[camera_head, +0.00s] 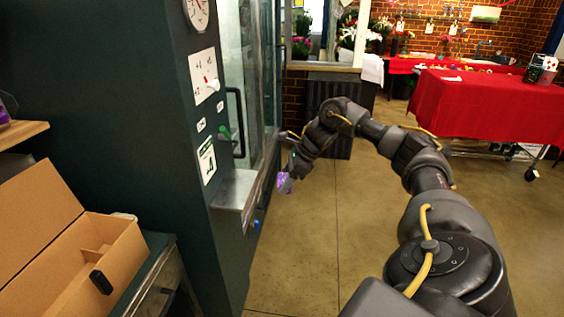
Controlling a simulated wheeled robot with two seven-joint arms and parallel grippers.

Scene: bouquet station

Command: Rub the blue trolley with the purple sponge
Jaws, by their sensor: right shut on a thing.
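My right gripper (289,174) is at the centre of the view, reached out and pointing down to the left. It is shut on the purple sponge (284,184), most of which shows below the fingers. The sponge is close to the right side of the dark green cabinet, above floor level. I cannot tell whether it touches anything there. I cannot make out a blue trolley in this view. My left gripper does not show.
A dark green cabinet (150,130) with a glass door and a metal ledge (236,190) fills the left. An open cardboard box (70,255) stands at front left. A red-clothed table (490,105) on wheels is at right. Open floor (330,240) lies between.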

